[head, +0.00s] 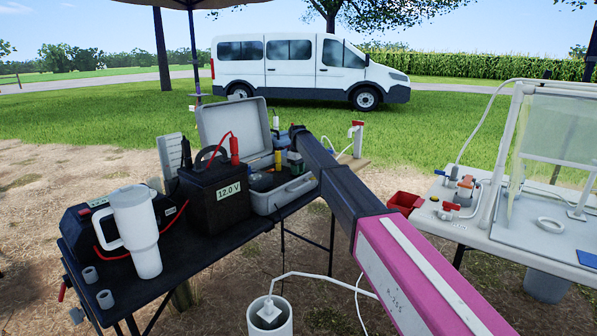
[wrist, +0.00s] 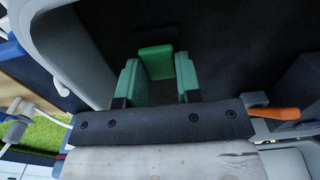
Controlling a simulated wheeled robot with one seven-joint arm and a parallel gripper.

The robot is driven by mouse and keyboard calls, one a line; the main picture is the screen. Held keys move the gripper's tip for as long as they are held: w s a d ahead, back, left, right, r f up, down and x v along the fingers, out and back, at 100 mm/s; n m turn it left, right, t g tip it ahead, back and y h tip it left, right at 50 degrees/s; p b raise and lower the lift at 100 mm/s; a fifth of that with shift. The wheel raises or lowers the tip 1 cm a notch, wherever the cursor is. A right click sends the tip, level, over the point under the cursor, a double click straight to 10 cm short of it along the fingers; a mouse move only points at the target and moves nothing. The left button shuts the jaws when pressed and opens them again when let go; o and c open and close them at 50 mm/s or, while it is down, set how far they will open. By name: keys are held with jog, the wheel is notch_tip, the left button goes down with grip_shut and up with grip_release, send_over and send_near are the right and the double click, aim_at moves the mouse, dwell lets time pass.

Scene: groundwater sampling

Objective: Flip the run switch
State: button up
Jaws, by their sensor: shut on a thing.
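My gripper (wrist: 157,66) shows in the wrist view with two green fingers, one on each side of a brighter green block (wrist: 156,56). The fingers are shut on this block, in front of a dark surface. I cannot tell whether the block is the run switch or a separate piece. In the head view my arm reaches from the lower right to the right side of an open grey case (head: 289,193). The arm covers part of the case, and the gripper's contact is too small to make out there. No switch can be read clearly in the case.
A black 12.0 V battery (head: 214,198), a white mug (head: 137,230) and small grey cylinders crowd the dark table (head: 185,268) left of the case. A second table (head: 480,228) at right holds valves and a clear enclosure.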

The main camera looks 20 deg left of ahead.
jog(key=o, duration=0.9)
notch_tip(320, 180, up, 11)
jog(key=shift+f, duration=0.1)
jog(key=shift+s, duration=0.1)
dwell(0.3)
